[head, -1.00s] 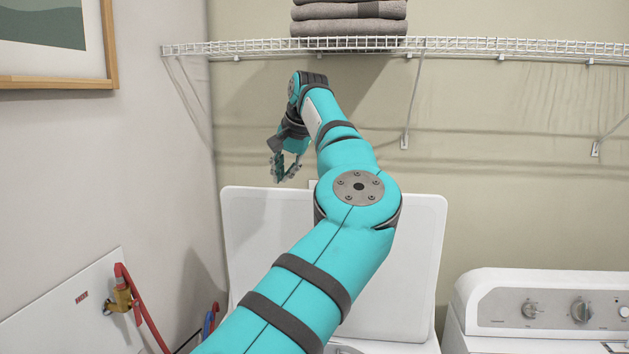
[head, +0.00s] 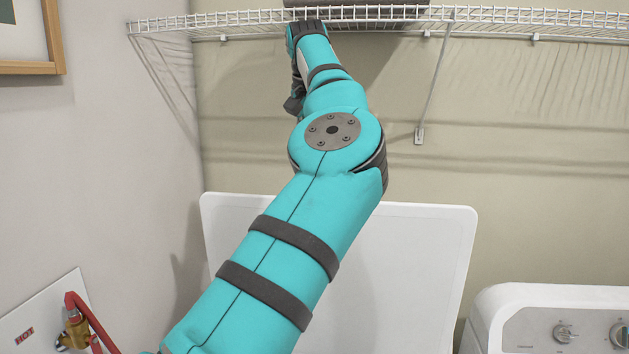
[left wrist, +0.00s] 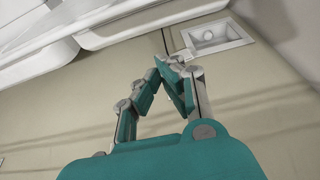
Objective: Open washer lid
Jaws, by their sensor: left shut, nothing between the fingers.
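The white washer lid (head: 425,265) stands raised and upright against the back wall in the head view, partly hidden behind my left arm. The washer body below it is out of that view. A white, rounded-edged panel, which may be part of the lid or washer, fills the upper left of that view. My right gripper is in neither view.
A white wire shelf (head: 500,20) runs along the wall, close to my left wrist in the picture. A second white appliance (head: 545,325) with knobs stands at right. A red hose and brass valve (head: 76,330) are at lower left. A recessed wall box (left wrist: 215,38) shows in the wrist view.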

